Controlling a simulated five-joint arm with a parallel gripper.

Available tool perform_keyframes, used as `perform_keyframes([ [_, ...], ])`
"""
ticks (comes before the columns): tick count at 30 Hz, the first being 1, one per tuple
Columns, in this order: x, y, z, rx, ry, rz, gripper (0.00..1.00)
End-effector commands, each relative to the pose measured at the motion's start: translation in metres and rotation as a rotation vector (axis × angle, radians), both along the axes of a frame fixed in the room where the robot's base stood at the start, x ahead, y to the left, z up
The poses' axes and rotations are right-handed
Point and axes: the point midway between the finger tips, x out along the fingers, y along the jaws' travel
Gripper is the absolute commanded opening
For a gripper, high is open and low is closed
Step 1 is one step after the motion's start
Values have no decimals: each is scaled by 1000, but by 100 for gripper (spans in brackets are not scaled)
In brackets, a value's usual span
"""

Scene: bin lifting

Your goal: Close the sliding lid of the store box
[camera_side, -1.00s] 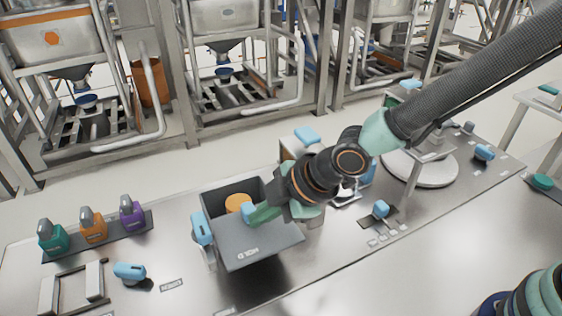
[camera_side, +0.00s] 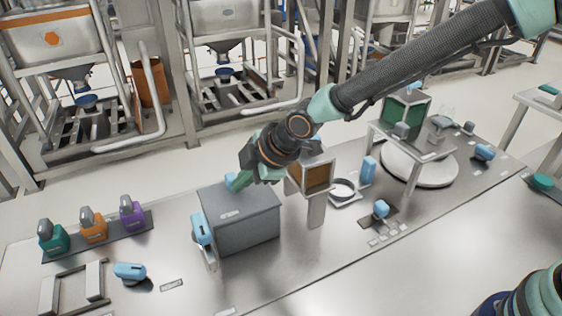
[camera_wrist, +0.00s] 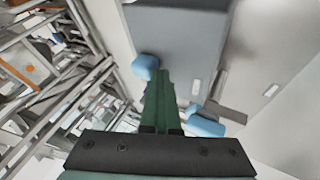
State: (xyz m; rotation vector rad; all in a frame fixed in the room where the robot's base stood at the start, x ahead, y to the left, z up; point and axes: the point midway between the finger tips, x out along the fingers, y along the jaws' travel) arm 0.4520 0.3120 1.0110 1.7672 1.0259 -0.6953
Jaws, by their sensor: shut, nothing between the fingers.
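The store box (camera_side: 240,231) is a grey box on the steel table, and its grey sliding lid (camera_side: 243,203) covers its whole top. A small blue knob (camera_side: 231,180) stands at the lid's back edge. My gripper (camera_side: 240,182) is at that knob, with its green fingers shut and nothing held. In the wrist view, the shut fingers (camera_wrist: 161,75) lie just beside the blue knob (camera_wrist: 145,66), against the grey lid (camera_wrist: 180,35). I cannot tell whether they touch. The inside of the box is hidden.
A blue-handled part (camera_side: 201,229) stands at the box's left side. A rack with teal, orange and purple bottles (camera_side: 95,235) is on the left. An orange-fronted box on a post (camera_side: 316,178) stands close on the right.

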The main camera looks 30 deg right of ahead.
Motion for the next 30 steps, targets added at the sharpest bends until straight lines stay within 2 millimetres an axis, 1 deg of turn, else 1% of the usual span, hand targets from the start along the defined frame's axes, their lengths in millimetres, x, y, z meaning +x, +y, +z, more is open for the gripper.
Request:
perform_keyframes([
  [1, 5, -2, 1, 10, -13, -9, 0],
  [5, -6, -1, 1, 12, -8, -3, 0],
  [8, -24, -1, 1, 15, 1, 7, 0],
  [10, -40, 0, 1, 19, 10, 15, 0],
  [21, -67, -22, 49, 20, 8, 14, 0],
  [27, -79, -32, 70, 18, 8, 14, 0],
  [30, -83, -35, 76, 17, 10, 14, 0],
])
